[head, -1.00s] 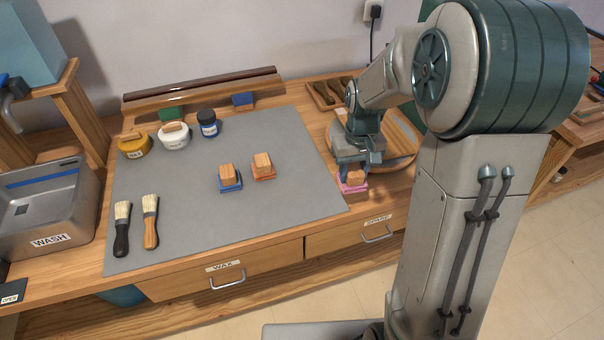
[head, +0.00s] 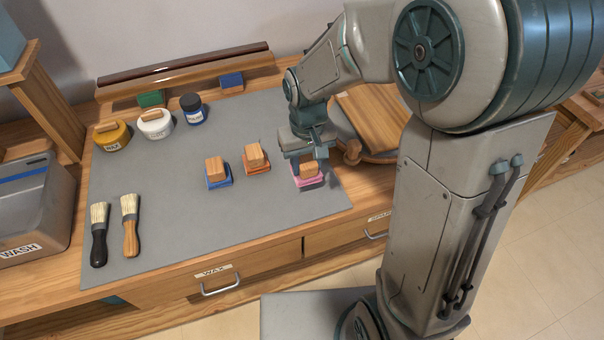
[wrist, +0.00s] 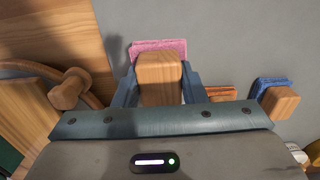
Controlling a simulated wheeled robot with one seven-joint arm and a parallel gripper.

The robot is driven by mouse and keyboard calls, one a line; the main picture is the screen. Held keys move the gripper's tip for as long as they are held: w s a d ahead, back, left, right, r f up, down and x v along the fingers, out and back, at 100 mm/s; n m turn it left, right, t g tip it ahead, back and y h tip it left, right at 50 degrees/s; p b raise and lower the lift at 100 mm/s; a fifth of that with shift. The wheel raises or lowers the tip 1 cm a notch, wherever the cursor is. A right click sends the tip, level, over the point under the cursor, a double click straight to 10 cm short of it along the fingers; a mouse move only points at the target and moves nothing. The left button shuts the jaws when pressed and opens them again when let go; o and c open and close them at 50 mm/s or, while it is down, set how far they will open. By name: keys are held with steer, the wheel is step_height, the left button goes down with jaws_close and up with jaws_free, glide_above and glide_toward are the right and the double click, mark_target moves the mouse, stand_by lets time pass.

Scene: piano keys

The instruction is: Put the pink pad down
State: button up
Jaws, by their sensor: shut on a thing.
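The pink pad (head: 309,181) has a wooden block handle (head: 309,170) on top. It is over the right part of the grey mat (head: 270,215), right of the orange pad. My gripper (head: 307,158) is shut on the wooden handle from above. In the wrist view the handle (wrist: 159,78) sits between the two blue fingers, with the pink pad (wrist: 158,46) showing beyond it. A dark shadow lies at the pad's lower edge, and I cannot tell if the pad touches the mat.
The orange pad (head: 257,169) and blue pad (head: 218,183) stand close on the left. Two brushes (head: 130,230) lie at the mat's left. Jars, including a blue one (head: 193,110), stand at the back. A wooden board (head: 375,115) is behind right. The mat's front middle is clear.

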mark_target(302, 176)
steer(key=shift+s+a+f, duration=0.15)
steer(key=shift+a+f, duration=0.3)
steer(key=shift+a, duration=0.1)
steer(key=shift+f, duration=1.85)
steer(key=shift+f, duration=0.25)
steer(key=o, duration=0.9)
steer(key=shift+r, duration=0.1)
steer(key=shift+o, duration=0.2)
